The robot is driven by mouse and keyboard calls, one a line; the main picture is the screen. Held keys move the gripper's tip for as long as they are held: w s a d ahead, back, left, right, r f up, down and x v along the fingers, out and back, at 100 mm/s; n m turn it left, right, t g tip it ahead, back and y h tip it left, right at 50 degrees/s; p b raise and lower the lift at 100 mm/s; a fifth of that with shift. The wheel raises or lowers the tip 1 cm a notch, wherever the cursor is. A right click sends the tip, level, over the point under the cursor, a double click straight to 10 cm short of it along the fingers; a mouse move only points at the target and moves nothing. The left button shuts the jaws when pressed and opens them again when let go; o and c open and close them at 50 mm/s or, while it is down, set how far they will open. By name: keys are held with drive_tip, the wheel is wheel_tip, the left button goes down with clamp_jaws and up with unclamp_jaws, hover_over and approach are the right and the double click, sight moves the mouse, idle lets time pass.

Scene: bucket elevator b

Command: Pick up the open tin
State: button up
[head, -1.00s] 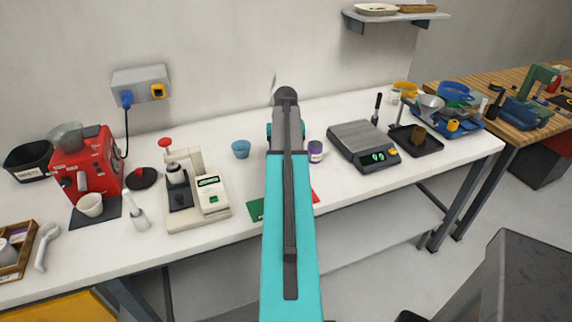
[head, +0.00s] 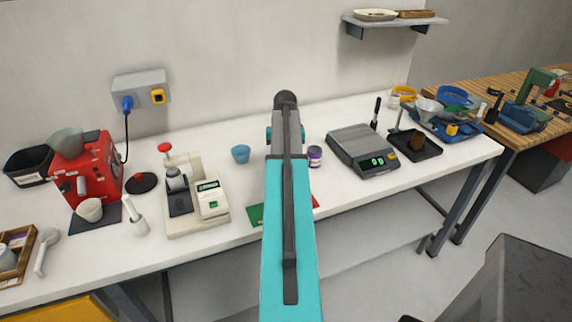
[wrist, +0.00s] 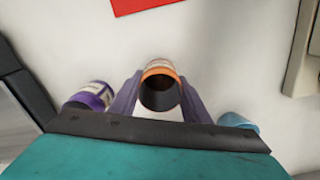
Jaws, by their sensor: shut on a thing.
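The open tin (wrist: 160,72) has an orange rim and a dark, empty-looking inside, with a pale label on its side. It is in the middle of the wrist view, between the two purple fingers of my gripper (wrist: 159,92). The fingers are shut on its sides. Whether the tin touches the table is hard to tell. In the head view my arm hides the tin and the fingers.
A purple-labelled jar (head: 315,156) stands close on one side of my gripper and a blue cup (head: 240,153) on the other. A digital scale (head: 362,149) is to the right, a white press device (head: 195,195) to the left. A red card (wrist: 135,5) lies nearby.

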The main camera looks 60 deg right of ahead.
drive_tip(key=shift+r+p, duration=1.25)
drive_tip(key=shift+r, duration=0.55)
drive_tip(key=shift+s+a+f, duration=0.2)
drive_tip(key=shift+s+a, duration=0.05)
drive_tip(key=shift+a, duration=0.2)
drive_tip(key=s+a+r+p, duration=0.1)
drive_tip(key=s+a+p, duration=0.2)
drive_tip(key=a, duration=1)
drive_tip(key=s, duration=0.3)
drive_tip(key=shift+s+a+r, duration=0.2)
drive_tip(key=shift+a, duration=0.05)
